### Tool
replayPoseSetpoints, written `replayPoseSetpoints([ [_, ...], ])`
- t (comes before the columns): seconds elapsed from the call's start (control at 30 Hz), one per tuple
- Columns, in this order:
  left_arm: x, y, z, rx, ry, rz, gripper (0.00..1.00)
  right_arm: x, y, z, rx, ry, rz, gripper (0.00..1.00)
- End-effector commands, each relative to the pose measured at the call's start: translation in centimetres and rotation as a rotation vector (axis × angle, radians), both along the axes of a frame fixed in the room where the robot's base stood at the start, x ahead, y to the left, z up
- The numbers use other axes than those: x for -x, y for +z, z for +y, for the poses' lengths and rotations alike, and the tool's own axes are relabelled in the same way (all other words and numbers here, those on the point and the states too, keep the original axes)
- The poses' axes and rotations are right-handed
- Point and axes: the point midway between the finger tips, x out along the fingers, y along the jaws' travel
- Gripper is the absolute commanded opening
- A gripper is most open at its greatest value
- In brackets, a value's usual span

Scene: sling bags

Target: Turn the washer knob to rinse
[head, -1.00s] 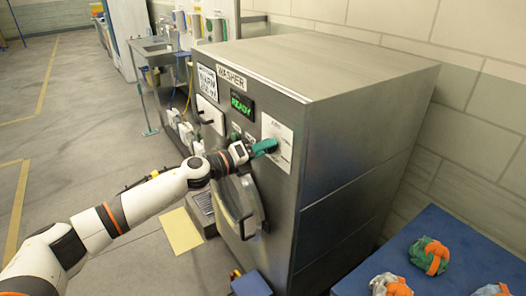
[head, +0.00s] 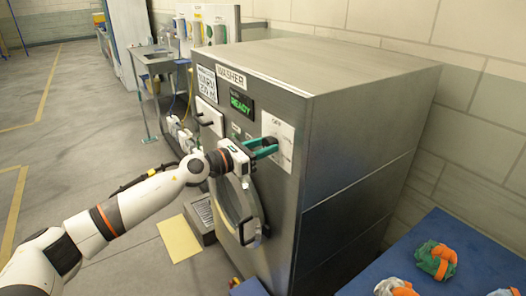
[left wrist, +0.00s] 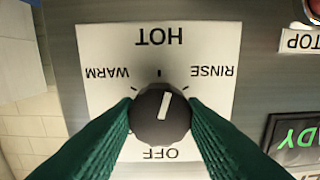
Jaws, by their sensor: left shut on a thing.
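The washer (head: 350,110) is a grey metal box with a green "READY" display. Its black knob (left wrist: 160,115) is on a white dial plate (left wrist: 205,50), which shows upside down in the left wrist view. There HOT is at the top, WARM left, RINSE right and OFF at the bottom. The knob's white mark points up and slightly right, nearer HOT than RINSE. My left gripper (head: 268,148) has its green fingers shut on the knob, one on each side. The dial plate also shows in the head view (head: 284,133). My right gripper is not in view.
The round washer door (head: 238,205) with its handle is below my left gripper. A blue table (head: 480,255) with several orange, green and white cloth bundles stands at the lower right. Grey floor is open at the left.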

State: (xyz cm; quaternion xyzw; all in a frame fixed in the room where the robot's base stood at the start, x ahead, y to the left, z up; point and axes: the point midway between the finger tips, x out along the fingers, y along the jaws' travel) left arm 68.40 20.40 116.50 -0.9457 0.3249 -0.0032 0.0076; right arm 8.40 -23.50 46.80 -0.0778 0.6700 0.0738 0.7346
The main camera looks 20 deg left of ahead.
Motion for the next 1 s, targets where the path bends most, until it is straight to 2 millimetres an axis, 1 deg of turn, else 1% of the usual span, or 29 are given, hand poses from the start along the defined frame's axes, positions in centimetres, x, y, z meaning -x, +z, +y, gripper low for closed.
replayPoseSetpoints([
  [0.03,0.0,-0.5,0.0,-0.037,-0.002,-0.024,0.14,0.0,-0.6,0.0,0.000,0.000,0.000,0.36],
  [0.6,0.0,-0.6,0.0,-0.441,-0.003,-0.337,0.14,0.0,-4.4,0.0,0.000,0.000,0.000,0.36],
  [0.8,0.0,-0.6,0.0,-0.536,-0.003,-0.411,0.14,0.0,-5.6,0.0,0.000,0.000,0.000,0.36],
  [1.0,0.0,-0.4,0.0,-0.595,-0.003,-0.457,0.14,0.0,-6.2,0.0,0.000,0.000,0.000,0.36],
])
